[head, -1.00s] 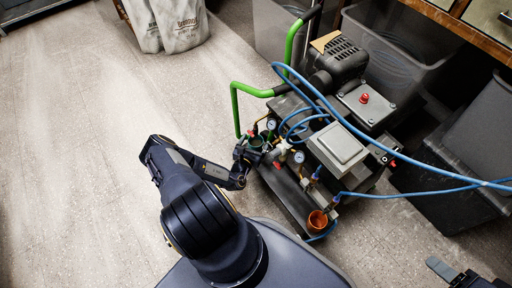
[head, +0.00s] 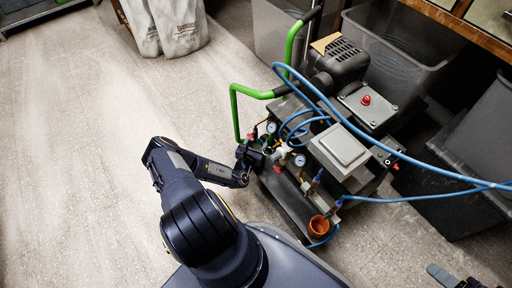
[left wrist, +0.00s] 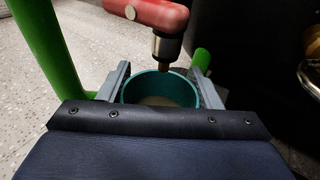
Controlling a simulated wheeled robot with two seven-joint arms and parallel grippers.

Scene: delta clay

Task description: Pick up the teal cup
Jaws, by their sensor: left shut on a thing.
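The teal cup (left wrist: 160,88) shows in the left wrist view between the two fingers of my left gripper (left wrist: 161,84). Its open rim faces the camera, and its lower part is hidden behind my wrist. My left gripper is shut on the cup. In the head view my left gripper (head: 252,156) is at the near left corner of the compressor, and I cannot make out the cup clearly there. A dark part of what looks like my right gripper (head: 448,276) shows at the bottom right edge, too cut off to judge.
The compressor (head: 340,148) has blue hoses (head: 375,140), gauges and a green handle (head: 236,108) close to my left gripper. A red-handled fitting (left wrist: 148,14) hangs just above the cup. The floor at left is clear.

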